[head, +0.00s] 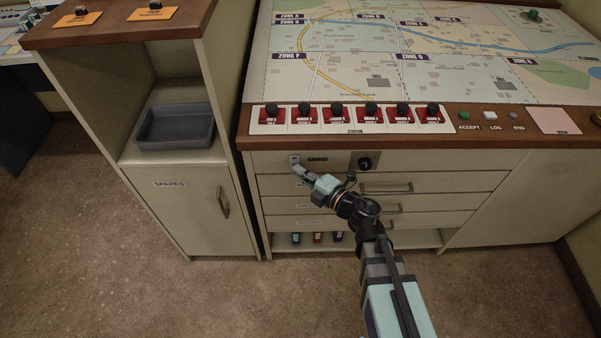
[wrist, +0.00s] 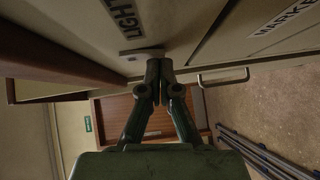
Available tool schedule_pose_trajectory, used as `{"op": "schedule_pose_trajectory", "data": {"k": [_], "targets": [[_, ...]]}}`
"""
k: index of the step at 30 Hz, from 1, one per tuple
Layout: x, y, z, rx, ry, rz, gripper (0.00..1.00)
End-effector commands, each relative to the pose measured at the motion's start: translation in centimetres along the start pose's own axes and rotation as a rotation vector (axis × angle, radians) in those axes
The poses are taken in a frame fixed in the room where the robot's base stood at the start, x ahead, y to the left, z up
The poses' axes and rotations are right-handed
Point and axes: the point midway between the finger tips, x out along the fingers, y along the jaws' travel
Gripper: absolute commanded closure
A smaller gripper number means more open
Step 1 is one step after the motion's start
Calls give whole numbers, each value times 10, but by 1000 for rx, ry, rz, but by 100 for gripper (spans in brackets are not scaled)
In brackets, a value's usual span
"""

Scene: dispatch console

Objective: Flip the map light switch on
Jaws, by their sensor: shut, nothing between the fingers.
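The map light switch is a small pale plate (head: 294,160) at the left end of the console's front panel, just below the wooden edge. In the wrist view the plate (wrist: 138,54) shows beside a dark label reading "LIGHT" (wrist: 122,17). My gripper (head: 300,170) is shut and empty, with its tips at the lower edge of the plate. In the wrist view the closed fingertips (wrist: 158,68) overlap the plate's right end. I cannot tell whether they touch it. The switch lever and its position are hidden or too small to make out.
A round black knob (head: 365,162) sits right of the switch on the same panel. Drawers with bar handles (head: 387,189) lie below. A row of red switches (head: 339,115) lines the console top. A spares cabinet (head: 180,205) stands close on the left.

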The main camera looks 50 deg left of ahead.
Motion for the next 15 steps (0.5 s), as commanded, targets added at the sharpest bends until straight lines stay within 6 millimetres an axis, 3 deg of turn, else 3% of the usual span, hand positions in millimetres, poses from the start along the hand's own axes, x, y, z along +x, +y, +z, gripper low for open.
{"op": "schedule_pose_trajectory", "data": {"k": [2,9,15], "targets": [[7,-1,6,0,1,1,100],[4,-1,3,-1,-1,1,100],[-8,-5,-6,0,-2,1,100]]}}
